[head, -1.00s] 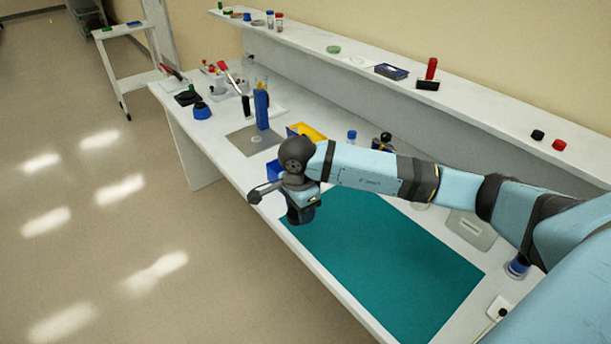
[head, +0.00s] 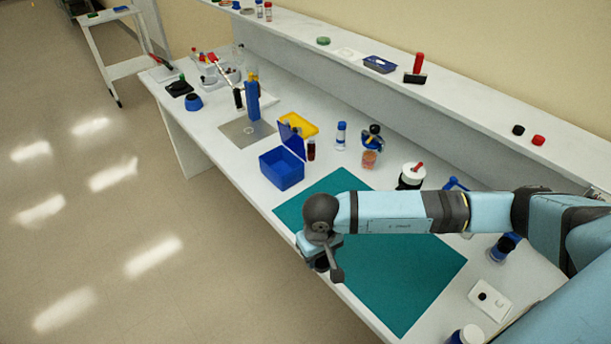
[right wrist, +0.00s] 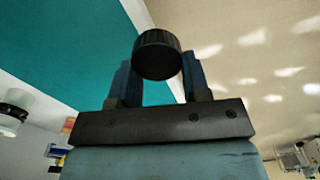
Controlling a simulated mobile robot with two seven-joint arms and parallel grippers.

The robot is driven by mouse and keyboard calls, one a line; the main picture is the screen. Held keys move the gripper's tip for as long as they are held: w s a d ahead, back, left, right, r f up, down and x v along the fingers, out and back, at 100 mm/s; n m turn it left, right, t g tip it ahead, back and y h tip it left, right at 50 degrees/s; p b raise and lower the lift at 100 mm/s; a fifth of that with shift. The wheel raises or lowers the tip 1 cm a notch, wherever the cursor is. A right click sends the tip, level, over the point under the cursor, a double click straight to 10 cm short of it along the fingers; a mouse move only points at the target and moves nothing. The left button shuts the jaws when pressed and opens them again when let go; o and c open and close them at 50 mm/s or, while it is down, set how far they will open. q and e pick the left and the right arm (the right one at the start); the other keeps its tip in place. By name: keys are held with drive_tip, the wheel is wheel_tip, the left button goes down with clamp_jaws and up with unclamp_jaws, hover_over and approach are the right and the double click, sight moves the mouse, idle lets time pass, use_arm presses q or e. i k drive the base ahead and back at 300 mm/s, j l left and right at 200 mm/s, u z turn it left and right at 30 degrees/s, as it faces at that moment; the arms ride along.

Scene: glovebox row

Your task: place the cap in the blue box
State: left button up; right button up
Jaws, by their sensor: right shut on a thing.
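A black, ribbed round cap (right wrist: 157,54) sits between the two blue fingers of my right gripper (right wrist: 158,80) in the right wrist view, and the gripper is shut on it. In the head view my right gripper (head: 322,262) is over the front edge of the teal mat, and its fingers and the cap are mostly hidden by the wrist. The blue box (head: 282,172) stands behind and to the left of the gripper, beyond the mat's far left corner. It is open at the top, with a blue lid (head: 292,141) raised at its back. My left gripper is not in view.
The teal mat (head: 400,280) is bare. A yellow bin (head: 299,123), a dark red vial (head: 311,150) and a blue-capped bottle (head: 341,135) stand near the box. A tall blue object (head: 252,100) is left of it. A raised shelf (head: 460,105) runs behind.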

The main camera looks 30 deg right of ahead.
sight(284, 171)
drive_tip(key=i+j+z, duration=0.1)
drive_tip(key=z, duration=0.25)
drive_tip(key=i+j+z, duration=0.15)
drive_tip(key=z, duration=0.2)
drive_tip(key=i+j+z, duration=0.15)
drive_tip(key=z, duration=0.2)
drive_tip(key=i+j+z, duration=0.15)
drive_tip(key=j, duration=0.15)
drive_tip(key=i+j+z, duration=0.1)
drive_tip(key=j, duration=0.15)
drive_tip(key=j+z, duration=0.15)
drive_tip(key=j, duration=0.2)
drive_tip(key=i+j, duration=0.15)
drive_tip(key=j, duration=0.2)
drive_tip(key=i+j, duration=0.1)
drive_tip(key=j, duration=0.3)
drive_tip(key=i+j, duration=0.15)
drive_tip(key=j, duration=0.2)
drive_tip(key=i+j+z, duration=0.1)
drive_tip(key=j, duration=0.25)
drive_tip(key=i+j, duration=0.1)
drive_tip(key=j, duration=0.3)
